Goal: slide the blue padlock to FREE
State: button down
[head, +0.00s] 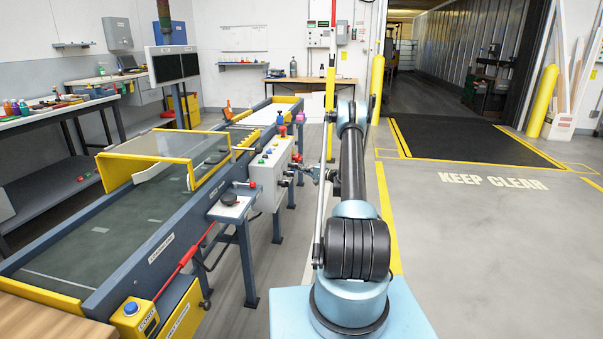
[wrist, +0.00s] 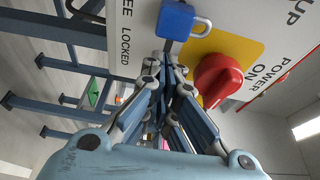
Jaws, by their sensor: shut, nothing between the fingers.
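The blue padlock (wrist: 176,20) shows at the top middle of the wrist view, its grey shackle pointing right. It is at the yellow patch on the white control panel (wrist: 245,28). The word LOCKED and part of the word FREE are printed to its left; I cannot tell which position it is at. My gripper (wrist: 166,52) is shut and empty, its tips just below the padlock; I cannot tell whether they touch. In the head view my gripper (head: 311,173) is small, beside the panel (head: 268,176). I cannot make out the padlock there.
A red knob (wrist: 217,78) marked POWER ON sits right of my fingers in the wrist view. In the head view, the conveyor (head: 130,215) runs along the left, with a small side stand (head: 233,203) near the panel. The floor (head: 455,245) on the right is clear.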

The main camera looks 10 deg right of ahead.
jog(key=w+d+v, duration=0.1)
jog(key=v, duration=0.8)
jog(key=shift+w+d, duration=0.25)
jog(key=shift+d, duration=0.05)
